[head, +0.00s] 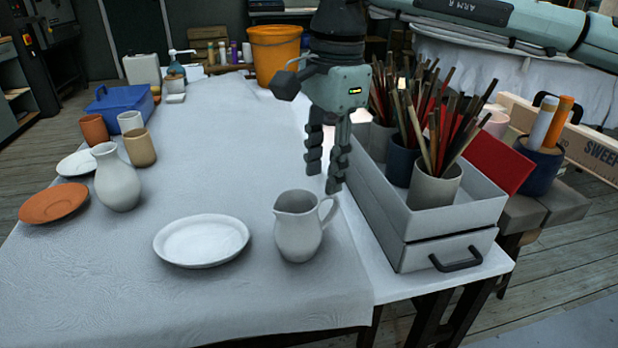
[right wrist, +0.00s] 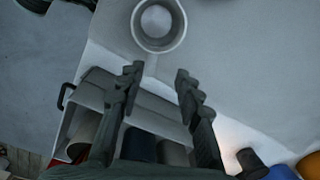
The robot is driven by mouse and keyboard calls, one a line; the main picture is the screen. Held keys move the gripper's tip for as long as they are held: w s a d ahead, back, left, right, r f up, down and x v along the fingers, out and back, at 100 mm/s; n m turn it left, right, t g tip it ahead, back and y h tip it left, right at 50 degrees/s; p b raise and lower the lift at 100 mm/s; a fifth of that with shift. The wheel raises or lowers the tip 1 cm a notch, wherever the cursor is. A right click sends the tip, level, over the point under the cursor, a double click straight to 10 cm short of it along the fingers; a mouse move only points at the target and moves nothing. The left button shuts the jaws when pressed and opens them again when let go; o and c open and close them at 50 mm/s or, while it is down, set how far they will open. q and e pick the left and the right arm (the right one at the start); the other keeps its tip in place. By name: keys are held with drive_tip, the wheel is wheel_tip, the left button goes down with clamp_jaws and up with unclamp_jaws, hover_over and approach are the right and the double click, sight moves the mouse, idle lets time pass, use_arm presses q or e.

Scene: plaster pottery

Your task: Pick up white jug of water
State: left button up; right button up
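The white jug (head: 299,232) stands upright on the cloth-covered table, right of a white plate, with its handle to the right and its spout to the left. My right gripper (head: 325,184) hangs above and behind the jug, fingers pointing down, open and apart from it. In the right wrist view, the jug (right wrist: 159,45) is seen from above at the top, beyond the open, empty fingertips (right wrist: 158,75), its handle towards them. I cannot tell whether water is inside. My left gripper is not in view.
A grey drawer box (head: 452,248) with brush-filled cups stands close right of the jug and gripper. The white plate (head: 201,241) lies to the left. A white vase (head: 117,180), terracotta plate (head: 54,202) and several cups stand farther left. The middle of the table is clear.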

sight(331, 212)
drive_tip(key=shift+h, duration=0.4)
drive_tip(key=f, duration=0.6)
drive_tip(key=d+f+p, duration=0.1)
drive_tip(key=f, duration=0.2)
drive_tip(key=shift+s+d, duration=0.1)
drive_tip(key=shift+s, duration=0.1)
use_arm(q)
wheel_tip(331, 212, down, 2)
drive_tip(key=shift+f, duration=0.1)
use_arm(e)
clamp_jaws()
drive_tip(key=shift+r, duration=0.1)
